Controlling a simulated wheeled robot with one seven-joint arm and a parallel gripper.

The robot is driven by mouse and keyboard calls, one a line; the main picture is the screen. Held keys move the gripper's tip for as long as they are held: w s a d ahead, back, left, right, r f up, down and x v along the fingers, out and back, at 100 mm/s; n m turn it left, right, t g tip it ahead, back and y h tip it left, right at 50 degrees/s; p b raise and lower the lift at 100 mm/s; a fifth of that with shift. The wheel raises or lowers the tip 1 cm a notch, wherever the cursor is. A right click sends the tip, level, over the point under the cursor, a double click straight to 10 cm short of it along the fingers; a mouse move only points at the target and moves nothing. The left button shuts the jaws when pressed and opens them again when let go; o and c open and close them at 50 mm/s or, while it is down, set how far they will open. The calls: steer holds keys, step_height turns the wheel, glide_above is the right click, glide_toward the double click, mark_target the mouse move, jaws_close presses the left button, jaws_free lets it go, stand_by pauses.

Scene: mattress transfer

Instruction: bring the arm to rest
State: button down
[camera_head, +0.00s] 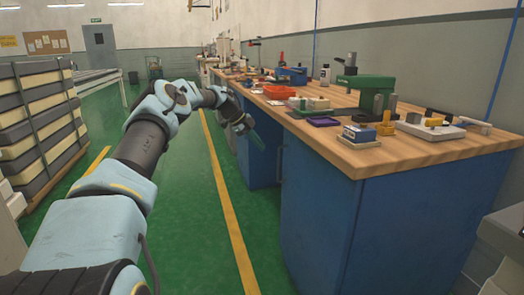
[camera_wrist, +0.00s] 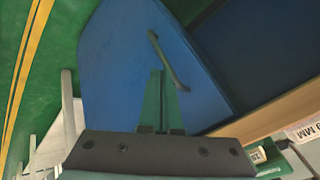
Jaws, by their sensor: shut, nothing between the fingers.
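My arm reaches forward from the lower left of the head view, bent at its elbow, with its end beside the workbench's left side. My gripper (camera_head: 257,141) hangs in front of the bench's blue side, below the level of the top. In the wrist view my gripper (camera_wrist: 161,75) has its two green fingers together, with nothing between them. Behind the fingers is a blue cabinet front (camera_wrist: 115,60) with a bar handle (camera_wrist: 168,62). I cannot tell how far the fingers are from it.
The wooden workbench (camera_head: 425,155) on the right carries a green press (camera_head: 365,85), an orange tray (camera_head: 279,92) and small parts. Stacked mattresses (camera_head: 38,115) stand at the left. The green floor (camera_head: 190,215) between them is clear, with a yellow line (camera_head: 225,195).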

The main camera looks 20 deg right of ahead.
steer(key=w+v, duration=0.2)
steer(key=v, duration=0.5)
steer(key=s+d+r+n+y, duration=0.1)
steer(key=s+r+n+y, duration=0.15)
steer(key=s, duration=0.25)
steer(key=s+a+f+n+t+y, duration=0.1)
steer(key=s+a+f+n+y, duration=0.15)
steer(key=s+a+n, duration=1.2)
steer(key=s+a+f+n+t+y, duration=0.1)
steer(key=s+a+f+n+y, duration=0.15)
steer(key=s+a+n, duration=1.2)
steer(key=s+r+m+p, duration=0.2)
steer(key=s+r+p, duration=0.1)
steer(key=r+p, duration=0.7)
steer(key=s+a+r+m+p, duration=0.1)
steer(key=s+r+p, duration=0.3)
steer(key=r+p, duration=0.6)
steer(key=shift+r+m+p, duration=0.4)
steer(key=shift+m+p, duration=0.35)
steer(key=shift+p, duration=0.15)
